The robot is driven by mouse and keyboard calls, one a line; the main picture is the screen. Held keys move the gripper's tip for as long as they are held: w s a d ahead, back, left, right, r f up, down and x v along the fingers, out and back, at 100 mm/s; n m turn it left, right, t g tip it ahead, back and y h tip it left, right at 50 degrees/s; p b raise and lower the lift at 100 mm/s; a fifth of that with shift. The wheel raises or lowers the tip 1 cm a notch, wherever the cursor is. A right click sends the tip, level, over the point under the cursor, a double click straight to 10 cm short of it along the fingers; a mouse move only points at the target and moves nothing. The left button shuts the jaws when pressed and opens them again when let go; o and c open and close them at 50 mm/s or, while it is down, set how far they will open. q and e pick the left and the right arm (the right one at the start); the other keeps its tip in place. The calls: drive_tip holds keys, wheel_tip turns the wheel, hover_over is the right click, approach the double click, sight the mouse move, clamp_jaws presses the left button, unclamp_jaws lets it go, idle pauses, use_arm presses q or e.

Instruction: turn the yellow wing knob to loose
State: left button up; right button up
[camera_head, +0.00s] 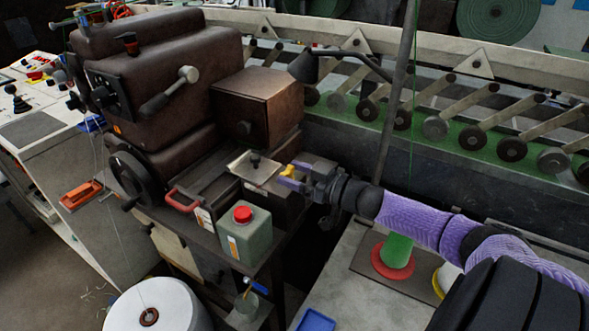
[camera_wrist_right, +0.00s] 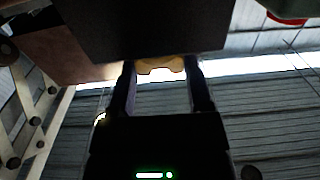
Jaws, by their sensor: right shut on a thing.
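The yellow wing knob (camera_head: 288,171) is small and sits at the right end of the brown machine's bed, partly hidden by my right gripper. My right gripper (camera_head: 290,175) reaches in from the right and is shut on the knob. In the right wrist view the knob (camera_wrist_right: 160,66) shows as a yellow shape between the two dark fingers of the gripper (camera_wrist_right: 160,80). Its lower edge is wavy, and a dark block covers what lies above it. I cannot tell the knob's exact angle. My left gripper is not in view.
The brown machine (camera_head: 160,80) stands behind and left of the knob. A green-grey can with a red cap (camera_head: 243,232) stands close by in front. A dark lamp (camera_head: 303,66) and pole (camera_head: 398,100) rise behind my right arm. A green cone (camera_head: 396,250) stands below that arm.

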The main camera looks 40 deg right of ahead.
drive_tip(key=o, duration=1.3)
drive_tip(key=shift+s+d+p, duration=0.1)
drive_tip(key=shift+s+p, duration=0.2)
drive_tip(key=shift+s, duration=0.1)
drive_tip(key=p+v, duration=0.3)
drive_tip(key=v, duration=0.6)
drive_tip(key=shift+f, duration=0.1)
